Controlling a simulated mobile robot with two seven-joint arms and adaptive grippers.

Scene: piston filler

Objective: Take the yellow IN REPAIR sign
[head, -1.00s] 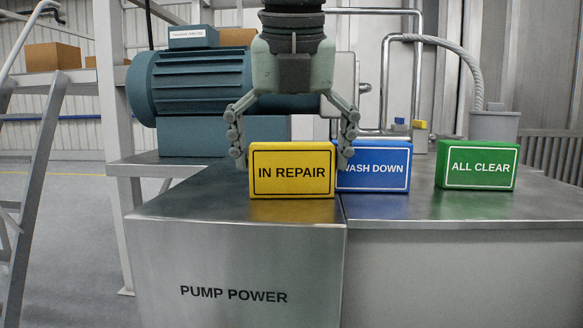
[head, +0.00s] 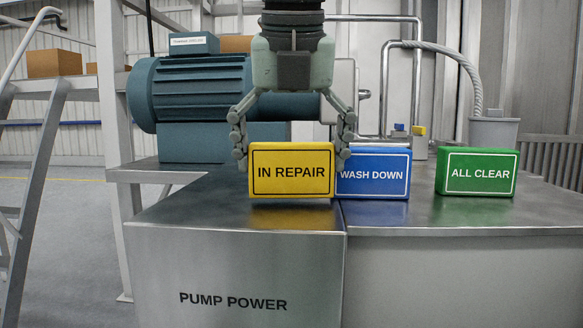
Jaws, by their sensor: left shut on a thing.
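My left gripper (head: 292,158) comes down from above, with one finger at each side edge of the sign. It is shut on the sign. I cannot tell whether the sign's lower edge is just clear of the steel top. My right gripper is not in view.
The blue WASH DOWN sign (head: 373,173) stands close on the right, partly behind the right finger. The green ALL CLEAR sign (head: 477,172) stands farther right. A teal motor (head: 190,95) is behind. The steel top (head: 450,212) in front is bare.

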